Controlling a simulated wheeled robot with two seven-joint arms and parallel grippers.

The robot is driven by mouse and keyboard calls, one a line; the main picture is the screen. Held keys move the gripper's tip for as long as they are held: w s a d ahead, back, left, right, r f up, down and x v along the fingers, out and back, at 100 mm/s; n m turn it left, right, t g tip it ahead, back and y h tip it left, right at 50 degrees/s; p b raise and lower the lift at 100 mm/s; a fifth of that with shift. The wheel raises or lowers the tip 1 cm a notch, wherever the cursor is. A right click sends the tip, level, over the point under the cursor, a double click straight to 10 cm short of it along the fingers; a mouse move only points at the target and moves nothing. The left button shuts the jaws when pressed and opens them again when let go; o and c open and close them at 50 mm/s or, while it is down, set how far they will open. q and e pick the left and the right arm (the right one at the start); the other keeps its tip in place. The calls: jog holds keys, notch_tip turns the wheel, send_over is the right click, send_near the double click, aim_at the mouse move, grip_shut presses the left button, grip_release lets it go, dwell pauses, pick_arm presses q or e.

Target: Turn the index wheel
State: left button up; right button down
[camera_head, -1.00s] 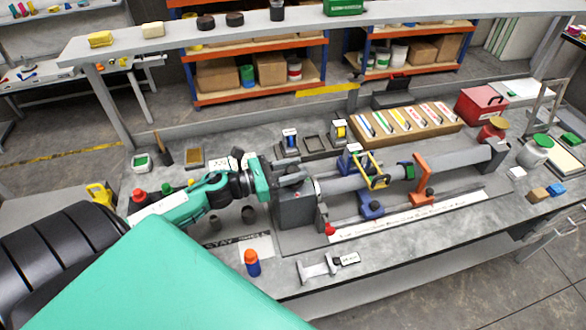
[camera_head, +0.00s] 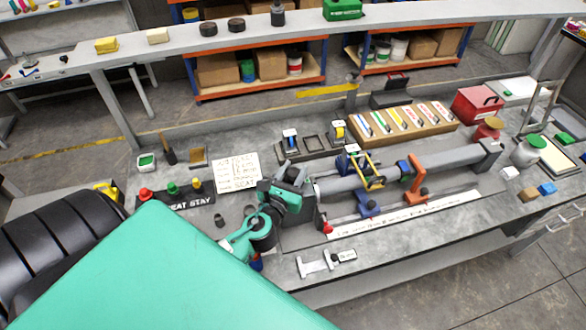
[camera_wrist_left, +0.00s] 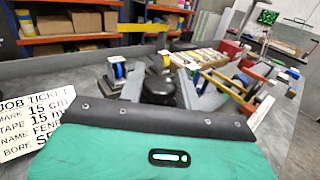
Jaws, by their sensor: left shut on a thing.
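The grey jig on the bench has a headstock at its left end, and a long grey tube (camera_head: 345,185) runs right from it. My right gripper is not in view.
A job ticket (camera_head: 237,172) lies behind my left arm. A caliper-like tool (camera_head: 318,264) lies in front.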

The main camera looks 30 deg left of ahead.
pick_arm(q)
jog(key=shift+n+y, duration=0.6)
jog(key=shift+y, duration=0.3)
jog(key=o, duration=0.9)
jog(key=shift+o, duration=0.2)
jog(key=b+v, duration=0.5)
jog(key=v, duration=0.8)
jog(key=shift+s+b, duration=0.3)
jog(key=shift+s, duration=0.05)
jog(key=shift+d+r, duration=0.1)
jog(key=shift+r, duration=0.05)
